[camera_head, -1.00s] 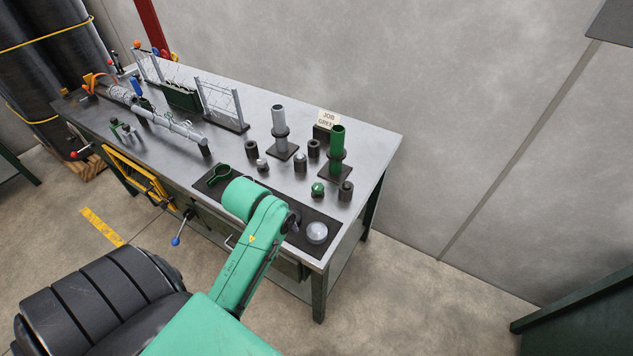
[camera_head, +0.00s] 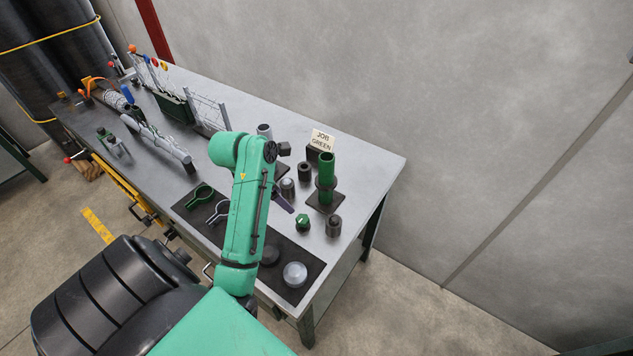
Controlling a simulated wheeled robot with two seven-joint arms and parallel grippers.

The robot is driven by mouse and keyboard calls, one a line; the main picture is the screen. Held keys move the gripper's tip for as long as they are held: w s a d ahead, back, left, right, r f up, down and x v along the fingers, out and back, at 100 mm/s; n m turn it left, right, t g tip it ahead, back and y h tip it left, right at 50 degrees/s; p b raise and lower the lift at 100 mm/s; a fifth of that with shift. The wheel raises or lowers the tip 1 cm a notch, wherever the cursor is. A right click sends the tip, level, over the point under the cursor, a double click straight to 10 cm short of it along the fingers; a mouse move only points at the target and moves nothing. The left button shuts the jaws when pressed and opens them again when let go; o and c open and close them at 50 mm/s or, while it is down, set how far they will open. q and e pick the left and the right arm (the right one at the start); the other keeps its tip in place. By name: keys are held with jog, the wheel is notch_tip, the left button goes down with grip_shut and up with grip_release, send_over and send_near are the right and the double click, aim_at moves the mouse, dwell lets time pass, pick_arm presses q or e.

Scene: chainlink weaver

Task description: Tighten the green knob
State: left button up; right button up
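The green knob (camera_head: 303,222) sits on the grey bench top, near the right end. Its faceted green side shows, and it stands in front of a green post (camera_head: 326,168) on a dark base. A green arm of mine (camera_head: 245,215) rises from the bottom of the view and covers part of the bench to the left of the knob. A slanted dark piece (camera_head: 284,202) shows beside this arm, left of the knob and apart from it; I cannot tell what it is. Neither gripper can be made out.
A dark mat (camera_head: 237,245) along the bench's front holds a green ring tool (camera_head: 200,196), a grey one (camera_head: 218,212) and a pale disc (camera_head: 294,274). Dark cylinders (camera_head: 333,226) stand near the knob. A sign (camera_head: 322,139) reads "JOB GREEN". The bench's far right corner is clear.

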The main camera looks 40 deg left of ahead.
pick_arm(q)
jog(key=w, duration=0.2)
send_near(302, 219)
jog(key=f, duration=0.1)
jog(key=p+x, duration=0.1)
jog(key=x, duration=0.4)
jog(key=shift+w+d+f, duration=0.15)
jog(key=shift+w+f, duration=0.7)
jog(key=shift+f, duration=0.5)
jog(key=shift+s, duration=0.25)
jog(key=c, duration=0.8)
jog(key=shift+d, duration=0.1)
grip_shut()
pick_arm(e)
jog(key=shift+s+a+r, duration=0.1)
jog(key=shift+s+r, duration=0.55)
jog(key=shift+r, duration=0.1)
